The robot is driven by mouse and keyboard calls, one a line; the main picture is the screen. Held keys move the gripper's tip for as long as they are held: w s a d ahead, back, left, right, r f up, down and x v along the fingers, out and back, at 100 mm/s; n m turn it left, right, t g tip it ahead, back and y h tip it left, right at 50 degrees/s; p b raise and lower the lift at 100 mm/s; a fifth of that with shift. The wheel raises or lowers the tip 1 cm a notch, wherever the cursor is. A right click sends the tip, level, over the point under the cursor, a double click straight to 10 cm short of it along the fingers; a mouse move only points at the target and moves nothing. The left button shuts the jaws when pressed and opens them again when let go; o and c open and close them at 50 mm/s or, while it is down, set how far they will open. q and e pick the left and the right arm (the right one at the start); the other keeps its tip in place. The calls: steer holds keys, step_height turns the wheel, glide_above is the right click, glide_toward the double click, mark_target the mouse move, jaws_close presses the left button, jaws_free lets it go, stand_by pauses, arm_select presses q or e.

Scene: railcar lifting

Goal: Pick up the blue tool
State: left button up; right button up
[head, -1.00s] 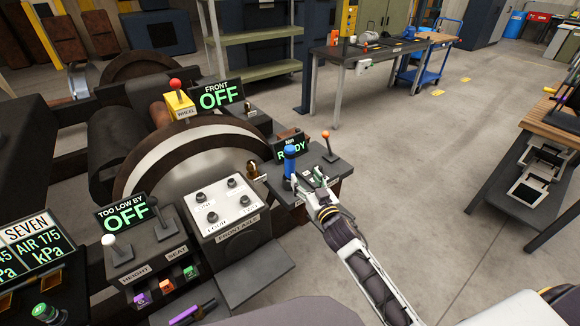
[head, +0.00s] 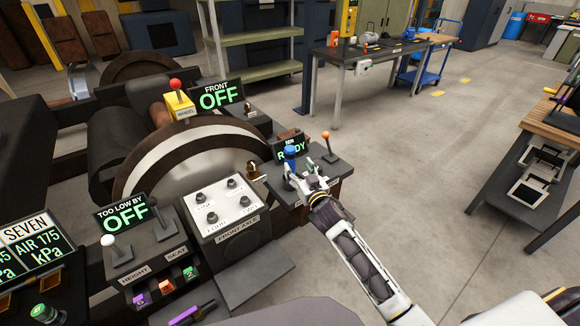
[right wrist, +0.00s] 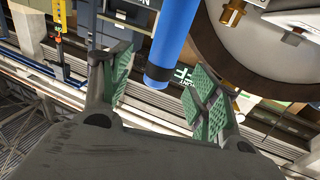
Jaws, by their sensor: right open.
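The blue tool (head: 291,152) stands upright on the dark stand with the READY display, right of the front-axle panel. My right gripper (head: 301,171) is at the tool, its fingers open and close around or in front of the lower part. In the right wrist view the blue tool (right wrist: 175,38) shows as a blue cylinder with a dark band, between and beyond the open green-padded fingers (right wrist: 157,85). I cannot tell whether a finger touches it. My left gripper is not in view.
An orange-topped lever (head: 327,137) stands on the same stand, right of the tool. The front-axle panel (head: 228,212) and the big wheel (head: 165,160) are to the left. A workbench (head: 375,50) is behind.

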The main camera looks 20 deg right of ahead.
steer(key=shift+w, duration=0.7)
steer(key=shift+w+a, duration=0.1)
steer(key=shift+w, duration=0.3)
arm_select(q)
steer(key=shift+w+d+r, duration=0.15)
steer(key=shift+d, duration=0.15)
arm_select(e)
steer(key=shift+w, duration=0.15)
